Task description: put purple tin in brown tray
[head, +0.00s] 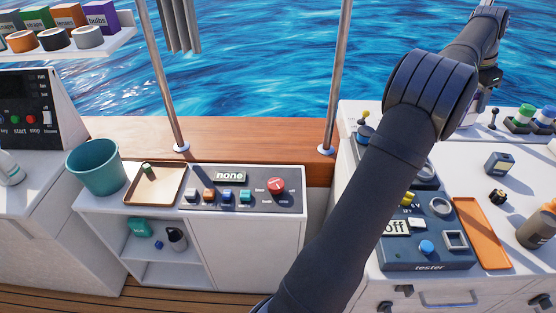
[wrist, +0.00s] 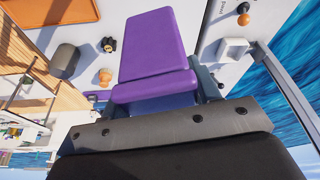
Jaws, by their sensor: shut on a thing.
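A purple tin (wrist: 155,45) fills the upper middle of the wrist view, with a raised purple edge nearest me. My gripper (wrist: 155,97) is shut on it, one finger on each side. In the head view my gripper (head: 488,78) is far off at the upper right, mostly hidden by my arm, and the tin is hardly visible there.
A teal bucket (head: 96,168) stands left of the tray, and a switch panel (head: 240,197) lies right of it. A metal post (head: 165,80) rises behind. The right counter holds a tester (head: 428,262), an orange tray (head: 482,232) and a brown bottle (head: 538,230).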

